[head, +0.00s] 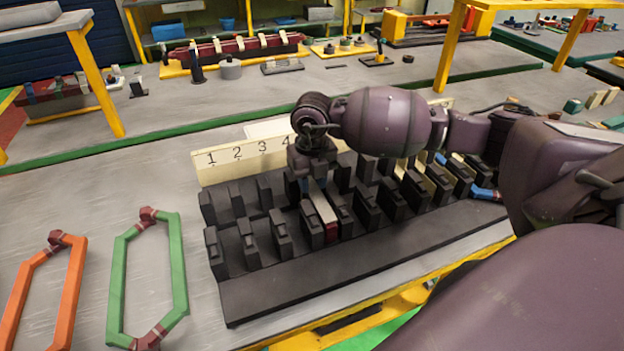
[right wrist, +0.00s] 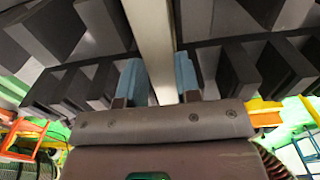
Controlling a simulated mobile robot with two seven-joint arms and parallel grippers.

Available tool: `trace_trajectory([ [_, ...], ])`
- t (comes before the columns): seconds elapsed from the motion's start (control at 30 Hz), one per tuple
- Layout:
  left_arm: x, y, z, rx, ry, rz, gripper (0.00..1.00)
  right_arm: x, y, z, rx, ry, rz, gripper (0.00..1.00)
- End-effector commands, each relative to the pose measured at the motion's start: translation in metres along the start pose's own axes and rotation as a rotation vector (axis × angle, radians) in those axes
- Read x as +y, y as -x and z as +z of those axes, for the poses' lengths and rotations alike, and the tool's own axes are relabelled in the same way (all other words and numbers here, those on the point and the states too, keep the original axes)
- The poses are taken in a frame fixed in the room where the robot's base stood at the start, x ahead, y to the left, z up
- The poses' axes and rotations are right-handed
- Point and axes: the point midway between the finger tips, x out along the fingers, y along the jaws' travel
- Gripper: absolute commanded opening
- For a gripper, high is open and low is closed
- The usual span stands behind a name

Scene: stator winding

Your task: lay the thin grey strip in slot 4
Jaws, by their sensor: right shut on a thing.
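The thin grey strip (head: 320,202) is pale and lies lengthwise along a gap between two black teeth of the stator block (head: 290,283). The gap is the one below the number 4 on the board (head: 236,164). A dark red piece (head: 332,232) shows at the strip's near end. My right gripper (head: 313,182) is over the strip and shut on it. In the right wrist view the strip (right wrist: 153,45) runs between the blue fingertips (right wrist: 160,82). How deep the strip sits is hard to tell. My left gripper is not in view.
An orange coil (head: 73,285) and a green coil (head: 117,285) lie on the table to the left. Black teeth stand close on both sides of the strip. Blue and pale pieces show at the block's right end, partly behind my right arm.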

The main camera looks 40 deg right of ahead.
Motion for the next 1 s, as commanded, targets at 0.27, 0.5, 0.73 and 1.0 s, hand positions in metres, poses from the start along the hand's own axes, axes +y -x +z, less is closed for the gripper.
trace_trajectory([
  [0.27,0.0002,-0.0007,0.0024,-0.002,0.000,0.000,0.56,-0.0001,-0.0040,0.0000,0.000,0.000,0.000,0.02],
  [0.5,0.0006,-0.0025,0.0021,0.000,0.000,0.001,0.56,-0.0001,-0.0069,0.0000,0.000,0.000,0.000,0.02],
  [0.73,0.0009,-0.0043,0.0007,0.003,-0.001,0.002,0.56,-0.0001,-0.0085,0.0000,0.000,0.000,0.000,0.02],
  [1.0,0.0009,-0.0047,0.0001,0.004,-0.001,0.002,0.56,0.0000,-0.0082,0.0000,0.000,0.000,0.000,0.43],
])
